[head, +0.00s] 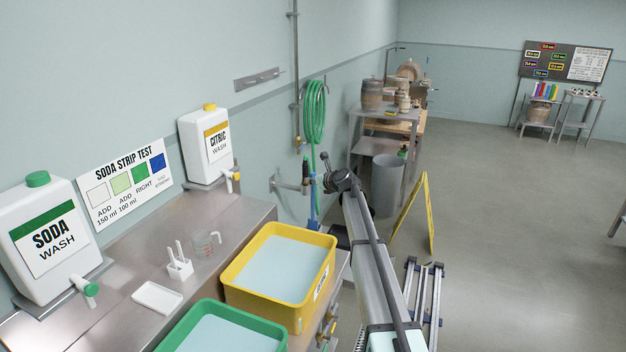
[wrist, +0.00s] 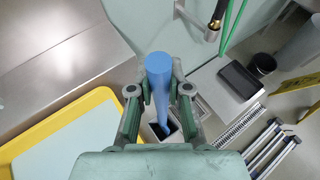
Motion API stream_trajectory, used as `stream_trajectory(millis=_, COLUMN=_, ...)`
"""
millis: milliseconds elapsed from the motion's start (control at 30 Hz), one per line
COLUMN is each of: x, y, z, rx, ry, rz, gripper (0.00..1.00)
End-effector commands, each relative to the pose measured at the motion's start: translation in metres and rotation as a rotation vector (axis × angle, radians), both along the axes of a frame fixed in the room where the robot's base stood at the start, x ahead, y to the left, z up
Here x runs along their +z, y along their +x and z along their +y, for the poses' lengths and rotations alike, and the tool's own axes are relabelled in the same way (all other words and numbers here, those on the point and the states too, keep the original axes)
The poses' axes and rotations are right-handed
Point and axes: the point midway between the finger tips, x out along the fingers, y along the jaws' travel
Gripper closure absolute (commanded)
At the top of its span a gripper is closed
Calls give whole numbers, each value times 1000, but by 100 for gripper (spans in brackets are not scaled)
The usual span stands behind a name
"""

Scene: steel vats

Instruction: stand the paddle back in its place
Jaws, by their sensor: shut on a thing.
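The paddle's blue handle (wrist: 158,85) stands between the fingers of my gripper (wrist: 160,92) in the wrist view, its round top toward the camera. The gripper is shut on it. Below the fingers, the shaft runs down toward a dark, square opening (wrist: 153,128). I cannot tell whether its lower end is inside that opening; the fingers and palm hide part of it. In the head view a narrow blue upright piece (head: 313,207) shows left of my arm, probably the paddle; the gripper is not clear there.
The yellow tub (head: 325,262) of pale liquid is close on the left of the gripper, with a green tub (head: 279,338) nearer. A green hose (head: 313,112) hangs on the wall behind. A grey bin (head: 386,184) and yellow floor sign (head: 429,215) stand beyond. The floor at right is open.

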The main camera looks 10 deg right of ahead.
Motion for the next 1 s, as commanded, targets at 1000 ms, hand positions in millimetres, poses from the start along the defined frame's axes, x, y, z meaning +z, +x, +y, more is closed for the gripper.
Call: stream_trajectory(millis=1000, x=-46, y=0, z=0, rx=0, ry=1, rz=0, gripper=100)
